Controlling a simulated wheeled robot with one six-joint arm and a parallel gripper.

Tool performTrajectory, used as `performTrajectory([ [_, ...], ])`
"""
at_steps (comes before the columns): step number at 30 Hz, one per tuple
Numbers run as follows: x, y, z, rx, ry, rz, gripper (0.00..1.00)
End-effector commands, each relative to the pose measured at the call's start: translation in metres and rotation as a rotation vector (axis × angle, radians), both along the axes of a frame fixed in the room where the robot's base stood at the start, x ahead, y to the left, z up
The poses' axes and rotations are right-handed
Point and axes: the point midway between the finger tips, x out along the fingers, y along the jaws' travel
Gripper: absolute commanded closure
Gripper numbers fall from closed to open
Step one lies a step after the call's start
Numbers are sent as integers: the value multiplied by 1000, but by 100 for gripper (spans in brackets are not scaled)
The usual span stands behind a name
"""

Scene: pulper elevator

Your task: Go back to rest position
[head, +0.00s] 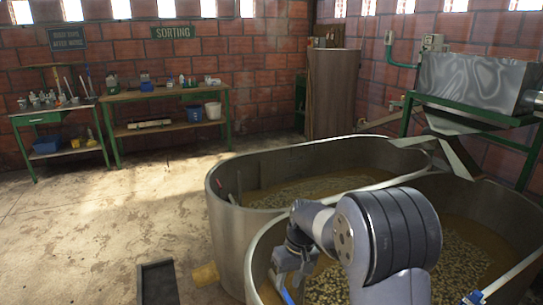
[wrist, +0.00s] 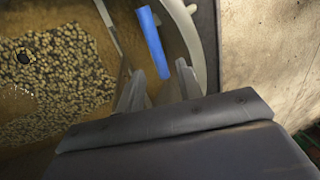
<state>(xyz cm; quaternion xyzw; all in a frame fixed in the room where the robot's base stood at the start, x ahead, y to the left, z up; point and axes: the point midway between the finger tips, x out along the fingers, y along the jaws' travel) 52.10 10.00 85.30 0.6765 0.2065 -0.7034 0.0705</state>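My gripper (head: 285,270) hangs over the near metal tank at the end of my bent arm. In the wrist view, its two fingers (wrist: 160,82) are apart, with a gap between them. A blue bar (wrist: 151,38), perhaps a tool handle, shows beyond the fingertips, its lower end in line with the gap. It is narrower than the gap and no finger is seen closed on it. A small blue piece (head: 287,296) also shows below my gripper in the head view.
The near tank (head: 254,262) and the far tank (head: 226,200) hold brownish liquid with beans. A dark tray (head: 157,284) lies on the floor at left. A green-legged table (head: 165,93) and a smaller one (head: 50,112) stand at the back wall. The left floor is mostly clear.

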Motion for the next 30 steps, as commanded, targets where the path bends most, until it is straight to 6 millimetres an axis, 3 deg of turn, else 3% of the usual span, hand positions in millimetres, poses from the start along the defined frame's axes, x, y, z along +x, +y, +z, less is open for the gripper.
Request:
performTrajectory([
  [6,-4,8,-44,-1,5,1,66],
  [12,-5,10,-74,0,1,-1,66],
  [18,-5,10,-83,0,1,0,66],
  [30,-4,10,-82,0,0,1,66],
])
